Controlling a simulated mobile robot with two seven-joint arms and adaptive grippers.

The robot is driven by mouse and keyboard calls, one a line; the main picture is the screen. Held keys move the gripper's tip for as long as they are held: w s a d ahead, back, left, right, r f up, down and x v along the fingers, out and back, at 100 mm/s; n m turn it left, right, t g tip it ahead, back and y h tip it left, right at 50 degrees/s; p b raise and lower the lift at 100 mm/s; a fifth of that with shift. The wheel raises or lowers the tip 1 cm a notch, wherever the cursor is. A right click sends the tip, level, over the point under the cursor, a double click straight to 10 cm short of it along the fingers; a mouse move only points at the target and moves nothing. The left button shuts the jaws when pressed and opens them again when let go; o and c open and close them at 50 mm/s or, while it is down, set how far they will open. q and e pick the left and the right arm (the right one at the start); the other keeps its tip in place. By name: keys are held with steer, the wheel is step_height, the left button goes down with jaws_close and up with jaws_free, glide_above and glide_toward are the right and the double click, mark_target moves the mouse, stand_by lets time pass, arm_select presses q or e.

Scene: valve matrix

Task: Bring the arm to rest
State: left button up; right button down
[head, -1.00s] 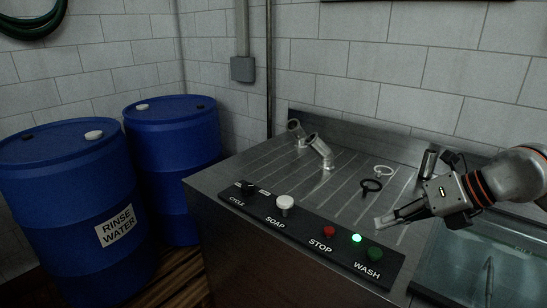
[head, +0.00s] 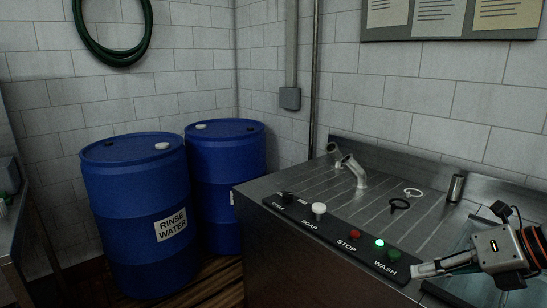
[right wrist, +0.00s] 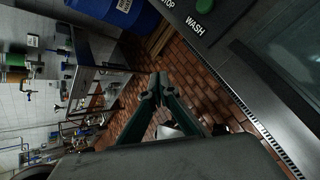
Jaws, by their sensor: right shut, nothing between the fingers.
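My right gripper (head: 418,270) is at the lower right of the head view, by the right front end of the black control panel (head: 335,236), near the green WASH button (head: 393,255). It is shut and empty. In the right wrist view its dark fingers (right wrist: 157,84) meet at the tips above the brick floor, apart from the panel (right wrist: 205,22). A small green lamp (head: 380,243) beside WASH is lit. My left gripper is not in view.
The steel counter (head: 440,236) carries two bent spouts, a black ring (head: 399,204) and a white ring (head: 413,192). A steel cylinder (head: 456,188) stands at its back right. Two blue barrels stand left of it, the nearer one labelled RINSE WATER (head: 130,190).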

steer(key=s+a+r+n+g+y, duration=0.1)
steer(key=a+r+y, duration=0.25)
steer(key=a, duration=0.75)
steer(key=s+a+r+g+y, duration=0.1)
steer(key=s+a+r+y, duration=0.3)
steer(key=a, duration=0.7)
steer(key=w+d+f+m+t+h, duration=0.1)
steer(key=d+f+m+t+h, duration=0.25)
steer(key=d+f+m, duration=0.4)
steer(key=w+d+f+m+t+h, duration=0.2)
steer(key=d+f+m+t, duration=0.2)
steer(key=f+m, duration=0.6)
steer(key=w+d+f+m+t+h, duration=0.15)
steer(key=d+f+m+t, duration=0.35)
steer(key=f, duration=0.7)
steer(key=s+d+f+m+g+h, duration=0.3)
steer(key=s+d+f+g, duration=0.1)
steer(key=s+f, duration=0.5)
steer(key=s+d+f+m+g+h, duration=0.25)
steer(key=s+d+f, duration=0.3)
steer(key=f, duration=0.65)
steer(key=a+r+m+p, duration=0.1)
steer(key=a+m, duration=0.4)
steer(key=a, duration=0.7)
steer(key=shift+a+r, duration=0.4)
steer(key=shift+r, duration=0.1)
